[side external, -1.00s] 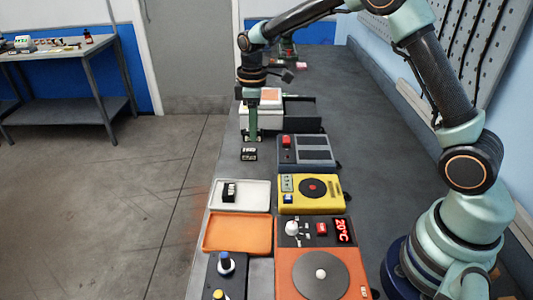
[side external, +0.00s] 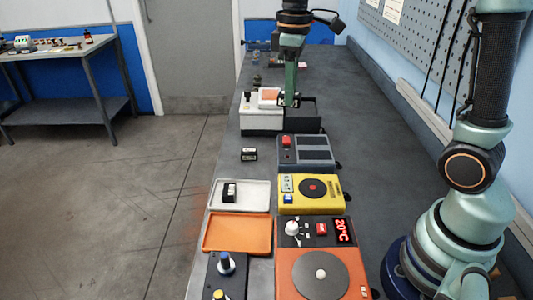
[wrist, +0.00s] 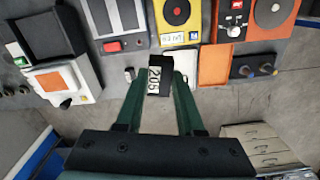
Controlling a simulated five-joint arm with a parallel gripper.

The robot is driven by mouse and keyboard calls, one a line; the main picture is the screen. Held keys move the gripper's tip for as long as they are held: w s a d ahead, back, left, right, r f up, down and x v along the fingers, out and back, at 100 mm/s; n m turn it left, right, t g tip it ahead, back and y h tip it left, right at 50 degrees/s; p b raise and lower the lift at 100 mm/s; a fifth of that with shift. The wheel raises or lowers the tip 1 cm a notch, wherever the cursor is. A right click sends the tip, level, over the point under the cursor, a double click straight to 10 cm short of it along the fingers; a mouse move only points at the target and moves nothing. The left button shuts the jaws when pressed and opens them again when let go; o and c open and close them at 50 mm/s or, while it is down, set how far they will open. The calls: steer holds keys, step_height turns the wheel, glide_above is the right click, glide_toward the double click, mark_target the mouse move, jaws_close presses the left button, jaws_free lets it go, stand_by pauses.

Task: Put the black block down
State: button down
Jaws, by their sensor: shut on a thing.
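My gripper (wrist: 157,82) has green fingers shut on a black block (wrist: 158,76) with a white label that reads 205, in the wrist view. In the side view, my gripper (side external: 289,103) is in front of or over the white box with the orange panel (side external: 262,120); its height is hard to judge. The held block is too small to make out clearly there. A second black block with a white label (side external: 249,154) lies on the bench, apart from my gripper. A third dark block (side external: 229,192) sits in the white tray (side external: 255,197).
A grey device with a red button (side external: 305,152), a yellow device (side external: 311,194) and an orange hotplate (side external: 320,255) line the bench. An orange tray (side external: 237,233) lies beside the white tray. Bare bench shows around the second block and along the right side.

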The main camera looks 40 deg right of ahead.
steer(key=m, duration=0.2)
glide_above(314, 187)
steer(key=w, duration=0.1)
steer(key=s, duration=0.1)
step_height(314, 187, down, 20)
steer(key=shift+a+r, duration=0.1)
steer(key=shift+f, duration=0.2)
steer(key=c, duration=0.5)
jaws_free()
